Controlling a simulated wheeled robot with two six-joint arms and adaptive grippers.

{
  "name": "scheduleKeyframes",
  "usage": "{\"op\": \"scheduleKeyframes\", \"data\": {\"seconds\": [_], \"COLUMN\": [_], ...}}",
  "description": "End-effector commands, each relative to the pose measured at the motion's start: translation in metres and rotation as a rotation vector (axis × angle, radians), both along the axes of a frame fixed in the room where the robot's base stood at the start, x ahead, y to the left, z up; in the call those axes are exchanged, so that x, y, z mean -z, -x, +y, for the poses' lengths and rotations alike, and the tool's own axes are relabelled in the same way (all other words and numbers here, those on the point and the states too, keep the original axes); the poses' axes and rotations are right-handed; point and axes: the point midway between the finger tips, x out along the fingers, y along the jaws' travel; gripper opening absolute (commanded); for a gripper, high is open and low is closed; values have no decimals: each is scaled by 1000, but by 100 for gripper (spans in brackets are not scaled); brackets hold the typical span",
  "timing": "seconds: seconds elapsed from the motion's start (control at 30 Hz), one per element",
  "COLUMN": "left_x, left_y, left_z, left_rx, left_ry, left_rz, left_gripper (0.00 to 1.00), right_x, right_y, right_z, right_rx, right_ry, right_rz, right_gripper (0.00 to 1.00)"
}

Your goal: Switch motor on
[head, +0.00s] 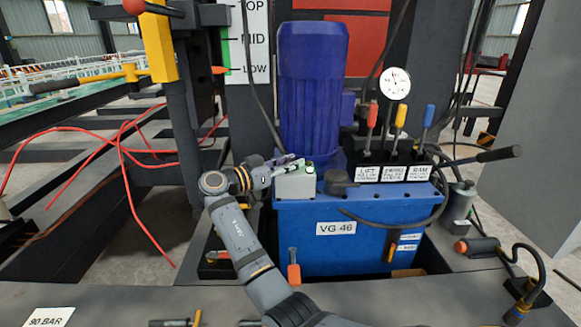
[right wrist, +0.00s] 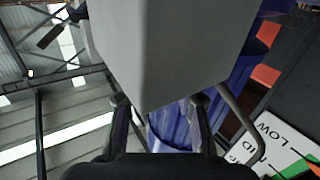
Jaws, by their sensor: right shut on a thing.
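The motor (head: 312,90) is a tall blue finned cylinder standing on the blue power unit tank (head: 325,247). A small light grey switch box (head: 295,187) with a green button (head: 309,168) sits at the tank's front left corner, below the motor. My right gripper (head: 290,164) is at the top left of this box, its fingers shut on it. In the right wrist view the grey box (right wrist: 165,50) fills the upper middle, with the fingertips (right wrist: 160,102) at its lower edge. The button is hidden there. My left gripper is in neither view.
Red, yellow and blue levers (head: 400,118) and a pressure gauge (head: 394,83) stand right of the motor. A black-handled bar (head: 498,154) sticks out at right. A yellow post (head: 159,45) stands at left. Red hoses (head: 122,150) trail on the left.

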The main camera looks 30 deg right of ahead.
Motion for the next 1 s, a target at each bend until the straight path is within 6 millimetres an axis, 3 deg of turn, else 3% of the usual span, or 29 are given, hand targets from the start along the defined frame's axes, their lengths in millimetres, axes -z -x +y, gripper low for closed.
{"op": "scheduleKeyframes", "data": {"seconds": [0.47, 0.5, 0.67, 1.0], "left_x": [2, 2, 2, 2], "left_y": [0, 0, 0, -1], "left_z": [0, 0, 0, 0], "left_rx": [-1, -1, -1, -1], "left_ry": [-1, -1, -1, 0], "left_rz": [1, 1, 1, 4], "left_gripper": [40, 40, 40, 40], "right_x": [1, 1, 1, 0], "right_y": [0, 0, 0, 0], "right_z": [0, 0, 0, 4], "right_rx": [17, 17, 16, 15], "right_ry": [-1, -1, 0, -1], "right_rz": [2, 2, 2, 1], "right_gripper": [0, 32, 54, 55]}}
